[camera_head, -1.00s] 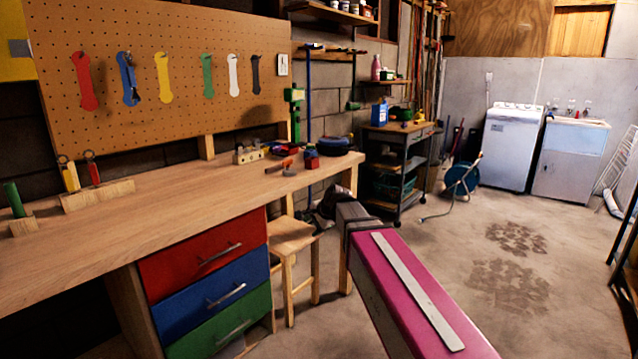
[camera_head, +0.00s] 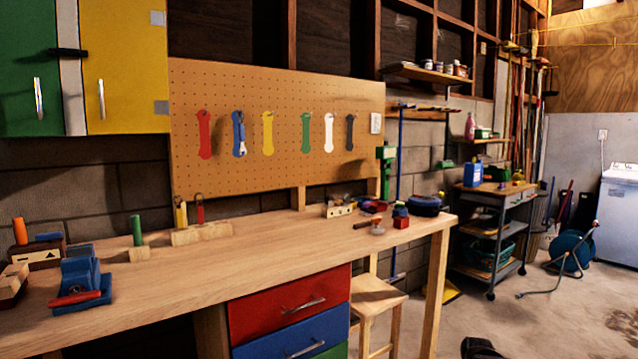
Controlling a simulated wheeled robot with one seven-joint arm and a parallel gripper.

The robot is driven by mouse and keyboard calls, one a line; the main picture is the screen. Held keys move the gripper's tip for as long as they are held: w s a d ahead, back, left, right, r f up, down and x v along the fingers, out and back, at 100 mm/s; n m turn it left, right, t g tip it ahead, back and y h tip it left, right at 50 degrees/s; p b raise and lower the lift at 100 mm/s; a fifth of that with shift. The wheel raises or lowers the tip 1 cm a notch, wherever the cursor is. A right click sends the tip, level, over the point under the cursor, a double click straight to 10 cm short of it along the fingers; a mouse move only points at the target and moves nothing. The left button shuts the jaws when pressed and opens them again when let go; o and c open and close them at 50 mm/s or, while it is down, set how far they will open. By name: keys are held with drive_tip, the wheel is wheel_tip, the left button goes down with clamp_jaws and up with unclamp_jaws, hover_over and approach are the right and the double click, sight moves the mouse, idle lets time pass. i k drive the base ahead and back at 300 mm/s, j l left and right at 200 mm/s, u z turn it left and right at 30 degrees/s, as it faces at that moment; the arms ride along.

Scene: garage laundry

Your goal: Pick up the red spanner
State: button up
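The red spanner (camera_head: 204,134) hangs upright on the pegboard (camera_head: 285,165) at the left end of a row of spanners. A blue spanner (camera_head: 239,134) hangs just to its right, apart from it. A dark part, apparently of my gripper (camera_head: 482,348), shows at the bottom edge, far below and to the right of the red spanner. Its fingers cannot be made out. Nothing hides the red spanner.
Yellow (camera_head: 268,133), green (camera_head: 306,132) and other spanners hang further right. The wooden workbench (camera_head: 270,256) stands below the pegboard, with blocks and a blue vise (camera_head: 80,283) on it. A stool (camera_head: 378,296) and a shelf trolley (camera_head: 487,232) stand to the right.

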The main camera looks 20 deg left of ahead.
sight(201, 219)
drive_tip(key=u, duration=1.55)
